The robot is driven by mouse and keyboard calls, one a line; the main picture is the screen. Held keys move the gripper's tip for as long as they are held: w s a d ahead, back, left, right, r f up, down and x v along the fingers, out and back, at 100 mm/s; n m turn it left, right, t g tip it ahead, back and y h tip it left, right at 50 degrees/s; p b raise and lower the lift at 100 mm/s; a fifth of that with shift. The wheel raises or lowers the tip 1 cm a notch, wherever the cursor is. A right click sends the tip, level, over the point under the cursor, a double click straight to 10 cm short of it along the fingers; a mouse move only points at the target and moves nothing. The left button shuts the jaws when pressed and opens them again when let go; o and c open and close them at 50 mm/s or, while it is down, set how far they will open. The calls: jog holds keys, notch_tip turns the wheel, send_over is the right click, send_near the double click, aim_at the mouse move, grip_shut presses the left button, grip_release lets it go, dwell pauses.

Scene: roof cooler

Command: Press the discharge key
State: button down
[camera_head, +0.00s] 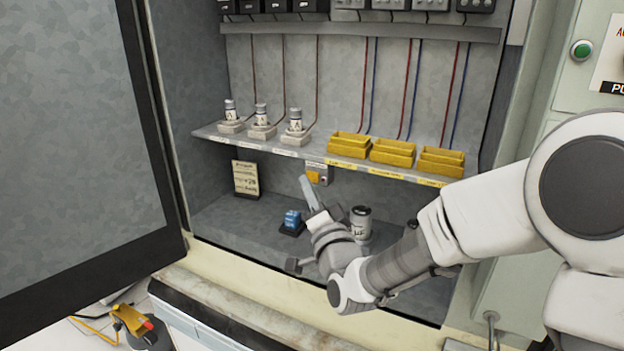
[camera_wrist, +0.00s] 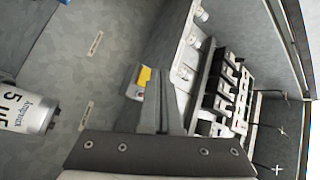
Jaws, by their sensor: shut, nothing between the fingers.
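The discharge key appears to be the yellow-orange key (camera_head: 313,177) on a small grey box under the shelf's front edge, near its middle. The key also shows in the wrist view (camera_wrist: 144,77), just left of my fingers and partly bordered by them. My gripper (camera_head: 306,184) is shut and empty, with its fingers pointing up toward the key. In the wrist view the shut fingers (camera_wrist: 160,75) overlap the area beside the key's box. I cannot tell whether the fingertips touch it.
A shelf (camera_head: 278,151) carries three white-capped parts and three yellow bins (camera_head: 392,153). The open cabinet door (camera_head: 75,140) bounds the left.

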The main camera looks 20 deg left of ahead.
jog(key=shift+s, duration=0.1)
jog(key=s, duration=0.1)
jog(key=s+b, duration=0.1)
jog(key=s, duration=0.2)
jog(key=shift+s+a+b, duration=0.25)
jog(key=shift+s+b, duration=0.1)
jog(key=shift+s, duration=0.05)
jog(key=shift+s+d, duration=0.1)
dwell(0.7)
